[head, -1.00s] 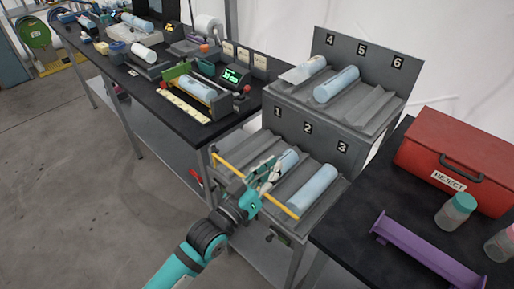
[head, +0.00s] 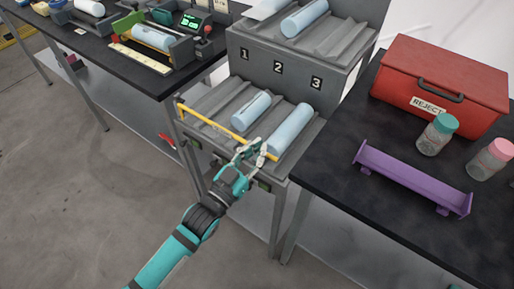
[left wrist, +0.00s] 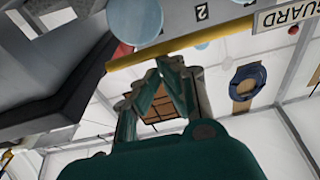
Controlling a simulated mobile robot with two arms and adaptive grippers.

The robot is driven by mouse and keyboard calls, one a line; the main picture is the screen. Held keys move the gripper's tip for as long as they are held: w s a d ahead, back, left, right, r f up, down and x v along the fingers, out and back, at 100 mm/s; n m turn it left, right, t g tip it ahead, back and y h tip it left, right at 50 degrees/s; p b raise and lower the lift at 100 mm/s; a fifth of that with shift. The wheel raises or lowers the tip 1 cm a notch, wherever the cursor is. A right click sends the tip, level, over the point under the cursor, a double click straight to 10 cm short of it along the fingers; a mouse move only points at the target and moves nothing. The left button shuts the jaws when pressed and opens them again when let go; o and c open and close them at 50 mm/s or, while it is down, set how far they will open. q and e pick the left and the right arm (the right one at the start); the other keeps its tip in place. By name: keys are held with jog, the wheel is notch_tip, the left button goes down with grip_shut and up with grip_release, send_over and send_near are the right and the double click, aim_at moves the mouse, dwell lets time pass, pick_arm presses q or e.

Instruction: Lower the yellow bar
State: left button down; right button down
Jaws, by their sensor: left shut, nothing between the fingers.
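The yellow bar (head: 212,122) runs slantwise across the front edge of the lower grey rack (head: 205,103), in front of its grooves. It also shows in the left wrist view (left wrist: 180,42), crossing above the fingers. My left gripper (head: 252,150) is at the bar's right part, on its near side; its fingers overlap the bar in the head view. The fingers are shut with nothing between them. In the left wrist view the gripper (left wrist: 168,75) points up toward the bar; I cannot tell whether it touches. My right gripper is not in view.
Two pale blue rolls (head: 290,130) lie in the lower rack behind the bar. To the right, a black table holds a red reject box (head: 440,85), a purple tray (head: 412,180) and two jars (head: 437,135). Open floor lies at lower left.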

pick_arm(q)
jog(key=shift+f, duration=0.3)
